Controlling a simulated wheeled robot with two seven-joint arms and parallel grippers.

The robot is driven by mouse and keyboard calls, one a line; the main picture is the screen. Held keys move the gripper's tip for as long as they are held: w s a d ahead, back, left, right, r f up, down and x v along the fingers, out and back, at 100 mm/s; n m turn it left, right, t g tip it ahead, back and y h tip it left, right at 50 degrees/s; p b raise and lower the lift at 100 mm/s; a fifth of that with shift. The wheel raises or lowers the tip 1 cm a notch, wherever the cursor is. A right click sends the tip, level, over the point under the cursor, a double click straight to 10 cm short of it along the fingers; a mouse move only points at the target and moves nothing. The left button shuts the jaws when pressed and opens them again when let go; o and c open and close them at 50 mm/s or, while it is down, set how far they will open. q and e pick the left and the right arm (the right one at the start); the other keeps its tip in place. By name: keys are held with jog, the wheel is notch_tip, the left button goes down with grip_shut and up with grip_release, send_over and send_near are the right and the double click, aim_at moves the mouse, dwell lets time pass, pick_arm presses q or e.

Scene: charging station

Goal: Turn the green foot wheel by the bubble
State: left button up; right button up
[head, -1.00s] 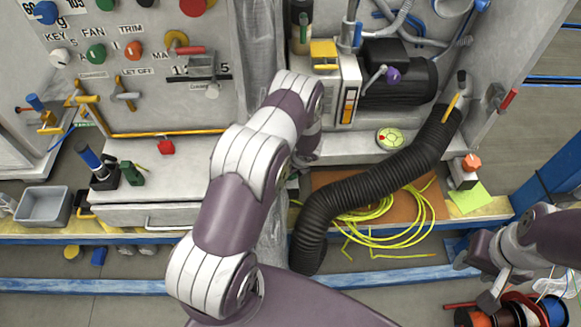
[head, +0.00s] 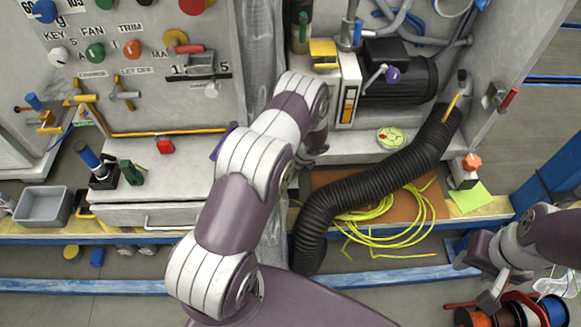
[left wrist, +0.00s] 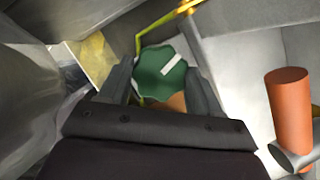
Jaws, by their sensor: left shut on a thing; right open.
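The green foot wheel (left wrist: 163,73) has a scalloped rim and a white mark, and shows between the fingers in the left wrist view. My left gripper (left wrist: 162,80) is shut on it. In the head view that gripper and the wheel are hidden behind my left arm. The round yellow-green bubble level (head: 390,138) lies on the grey ledge to the right of my left arm. Its inner marks are too small to read surely. My right gripper (head: 474,283) is open and empty at the lower right, away from the wheel.
A black ribbed hose (head: 375,190) arches just right of my left arm, over a yellow cable coil (head: 395,222). A motor (head: 400,78) stands behind the level. An orange-red cylinder (left wrist: 289,108) is right of the wheel in the wrist view. A grey bin (head: 43,206) is at left.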

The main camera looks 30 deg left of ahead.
pick_arm(q)
jog(key=n+b, duration=0.1)
jog(key=n, duration=0.1)
jog(key=n+g+b, duration=0.1)
jog(key=n, duration=0.1)
jog(key=shift+w+f+b, duration=0.15)
jog(key=shift+f+b, duration=0.05)
jog(key=shift+b, duration=0.1)
jog(key=shift+r+n+g+b, duration=0.15)
jog(key=shift+n+g+b, duration=0.65)
jog(key=shift+n, duration=0.6)
jog(key=shift+h, duration=0.3)
jog(key=o, duration=1)
jog(key=shift+r, duration=0.1)
jog(key=shift+o, duration=0.2)
jog(key=shift+w, duration=0.1)
